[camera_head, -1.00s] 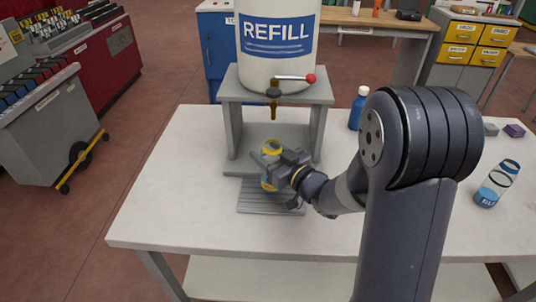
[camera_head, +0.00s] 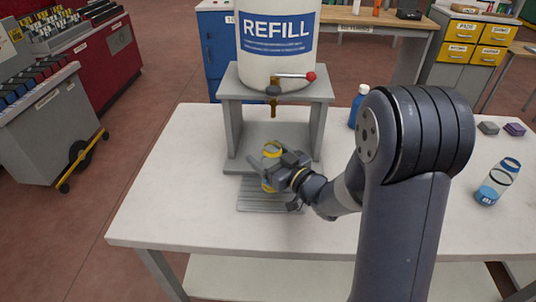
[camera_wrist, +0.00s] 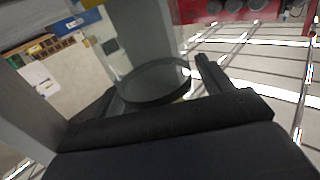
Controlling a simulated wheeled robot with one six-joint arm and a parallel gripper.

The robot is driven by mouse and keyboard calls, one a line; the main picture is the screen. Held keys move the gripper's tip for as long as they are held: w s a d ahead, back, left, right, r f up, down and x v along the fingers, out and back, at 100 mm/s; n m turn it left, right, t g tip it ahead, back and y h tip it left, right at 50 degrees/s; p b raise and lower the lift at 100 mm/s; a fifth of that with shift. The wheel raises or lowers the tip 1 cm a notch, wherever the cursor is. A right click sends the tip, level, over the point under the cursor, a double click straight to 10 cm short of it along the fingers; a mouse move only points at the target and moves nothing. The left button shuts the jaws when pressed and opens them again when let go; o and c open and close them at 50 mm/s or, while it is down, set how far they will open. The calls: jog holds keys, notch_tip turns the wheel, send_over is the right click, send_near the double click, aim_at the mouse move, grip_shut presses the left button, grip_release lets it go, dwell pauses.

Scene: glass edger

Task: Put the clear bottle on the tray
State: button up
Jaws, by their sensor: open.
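A clear bottle with yellow bands (camera_head: 272,149) stands at the ribbed grey tray (camera_head: 262,208) below the tap. My gripper (camera_head: 265,171) is open around the bottle, with a jaw showing on its left side. The gripper hides much of the bottle, and I cannot tell whether its base rests on the tray. In the wrist view, the bottle's round glassy end (camera_wrist: 155,82) shows between the dark jaws (camera_wrist: 160,95).
The grey stand (camera_head: 232,130) with the refill tank (camera_head: 278,62) and a red-knobbed tap rises behind the gripper. A blue bottle (camera_head: 357,108) stands right of it. A see-through bottle with blue contents (camera_head: 495,187) is at the right. The table's left side is clear.

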jog(key=shift+r, duration=0.2)
jog(key=b+v, duration=0.1)
jog(key=v, duration=1.1)
jog(key=shift+c, duration=0.5)
dwell(0.5)
